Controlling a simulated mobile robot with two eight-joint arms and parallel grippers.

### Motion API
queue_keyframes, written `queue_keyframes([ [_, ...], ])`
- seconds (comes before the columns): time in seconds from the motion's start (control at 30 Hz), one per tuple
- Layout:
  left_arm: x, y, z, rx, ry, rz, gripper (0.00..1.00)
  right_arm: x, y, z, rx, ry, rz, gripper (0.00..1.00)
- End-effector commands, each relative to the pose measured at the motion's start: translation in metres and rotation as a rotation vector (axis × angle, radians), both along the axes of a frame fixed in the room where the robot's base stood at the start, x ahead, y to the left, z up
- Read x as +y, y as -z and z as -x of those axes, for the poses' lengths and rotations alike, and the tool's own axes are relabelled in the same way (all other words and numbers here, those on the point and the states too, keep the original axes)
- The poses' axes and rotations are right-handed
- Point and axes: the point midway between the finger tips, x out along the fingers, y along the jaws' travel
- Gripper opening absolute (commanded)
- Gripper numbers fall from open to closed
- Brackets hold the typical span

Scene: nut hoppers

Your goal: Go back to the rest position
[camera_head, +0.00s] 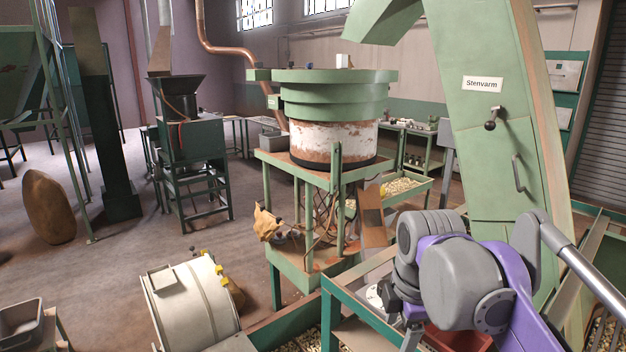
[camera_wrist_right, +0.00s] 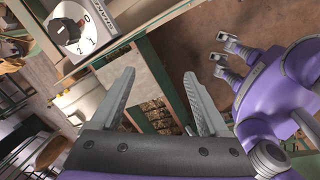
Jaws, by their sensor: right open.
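My right arm (camera_head: 460,285), purple and grey, is bent low at the right of the head view. Its gripper fingers cannot be made out there. In the right wrist view my right gripper (camera_wrist_right: 160,85) is open, its two grey fingers wide apart with nothing between them. Beyond the fingers are a green frame edge and a bed of small pale pieces, apart from the fingers. A white dial plate (camera_wrist_right: 98,14) with a dark knob and numbers is at the top left of that view. My left gripper is not seen for certain in either view.
A green bowl feeder (camera_head: 335,95) stands on a green frame in the middle. A tall green hopper elevator (camera_head: 510,130), labelled Stenvarm, rises close behind my right arm. A cream drum (camera_head: 190,305) is at the front left. Open floor (camera_head: 130,265) lies at the left.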

Motion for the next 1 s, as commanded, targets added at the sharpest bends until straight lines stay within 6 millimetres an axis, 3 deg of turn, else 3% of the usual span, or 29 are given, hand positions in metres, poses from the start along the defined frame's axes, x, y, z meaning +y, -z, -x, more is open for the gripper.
queue_keyframes([
  [0.3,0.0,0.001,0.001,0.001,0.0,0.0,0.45,-0.019,0.119,0.071,-0.178,0.901,-0.268,0.78],
  [0.53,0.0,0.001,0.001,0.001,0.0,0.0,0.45,-0.027,0.193,0.117,-0.248,1.384,-0.496,0.78],
  [0.7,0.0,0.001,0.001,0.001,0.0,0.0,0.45,-0.029,0.216,0.13,-0.261,1.53,-0.577,0.78],
  [1.0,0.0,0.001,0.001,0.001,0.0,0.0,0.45,-0.029,0.217,0.131,-0.262,1.539,-0.583,0.78],
])
